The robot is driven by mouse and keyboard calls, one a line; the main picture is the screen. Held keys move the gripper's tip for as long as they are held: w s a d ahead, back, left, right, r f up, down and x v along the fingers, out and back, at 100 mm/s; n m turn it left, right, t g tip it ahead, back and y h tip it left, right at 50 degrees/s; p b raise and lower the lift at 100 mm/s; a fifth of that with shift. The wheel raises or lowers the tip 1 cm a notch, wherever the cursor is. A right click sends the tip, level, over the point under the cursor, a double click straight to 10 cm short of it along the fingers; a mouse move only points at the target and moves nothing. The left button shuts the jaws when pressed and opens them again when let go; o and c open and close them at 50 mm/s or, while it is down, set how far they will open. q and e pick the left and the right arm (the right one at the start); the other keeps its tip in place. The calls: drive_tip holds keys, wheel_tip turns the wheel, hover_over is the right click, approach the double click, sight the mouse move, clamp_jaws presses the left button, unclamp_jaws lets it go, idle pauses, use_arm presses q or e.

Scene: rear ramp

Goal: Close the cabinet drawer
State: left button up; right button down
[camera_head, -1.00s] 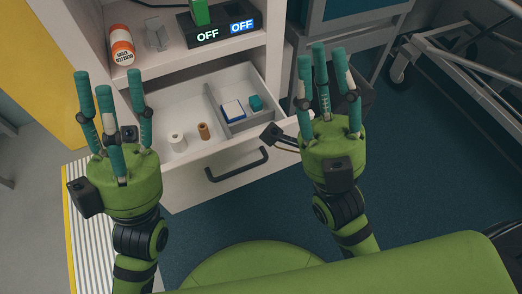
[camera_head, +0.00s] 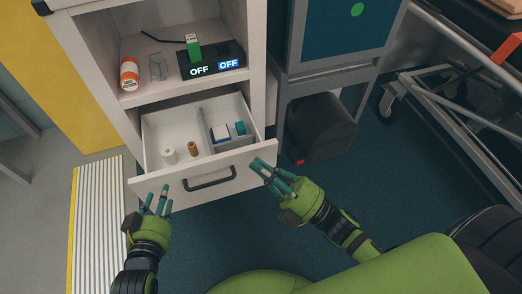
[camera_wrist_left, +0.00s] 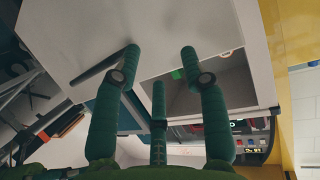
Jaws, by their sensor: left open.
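The white cabinet drawer (camera_head: 222,170) is pulled out of the cabinet, with its front panel towards me and a dark bar handle (camera_head: 209,179). In the left wrist view the pale drawer front (camera_wrist_left: 110,30) fills the upper part, with the handle (camera_wrist_left: 104,66) slanting across it. My left gripper (camera_head: 157,190) is open and empty, with its fingertips close to the left end of the drawer front. My right gripper (camera_head: 268,170) has its fingers apart at the right end of the drawer front. I cannot tell whether either gripper touches the panel.
The drawer holds a white roll (camera_head: 168,156), a brown bottle (camera_head: 193,149) and a small blue-white box (camera_head: 221,133). An orange-capped bottle (camera_head: 129,74) stands on the shelf above. A black bin (camera_head: 321,128) is right of the drawer. Floor below the drawer is clear.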

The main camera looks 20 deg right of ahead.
drive_tip(key=d+f+n+g+h+p, duration=0.2)
drive_tip(key=d+f+n+g+p, duration=0.15)
drive_tip(key=d+f, duration=0.2)
drive_tip(key=n, duration=0.3)
approach(245, 153)
drive_tip(key=shift+m+g+h, duration=0.25)
drive_tip(key=shift+g+h, duration=0.15)
drive_tip(key=shift+g, duration=0.05)
drive_tip(key=x, duration=0.3)
drive_tip(key=r+x, duration=0.1)
drive_tip(key=shift+a, duration=0.5)
use_arm(q)
drive_tip(key=s+a+f+g+y, duration=0.1)
drive_tip(key=s+a+f+g, duration=0.2)
drive_tip(key=s+f+g, duration=0.2)
drive_tip(key=s+a+f+n+g+y, duration=0.1)
drive_tip(key=s+f+g, duration=0.4)
drive_tip(key=s, duration=0.5)
drive_tip(key=shift+s+a+f+g+y, duration=0.3)
drive_tip(key=shift+a+f+y, duration=0.3)
drive_tip(key=shift+a+f, duration=0.7)
use_arm(e)
drive_tip(key=shift+w, duration=0.45)
use_arm(q)
drive_tip(key=shift+a+r, duration=0.1)
drive_tip(key=shift+r, duration=0.05)
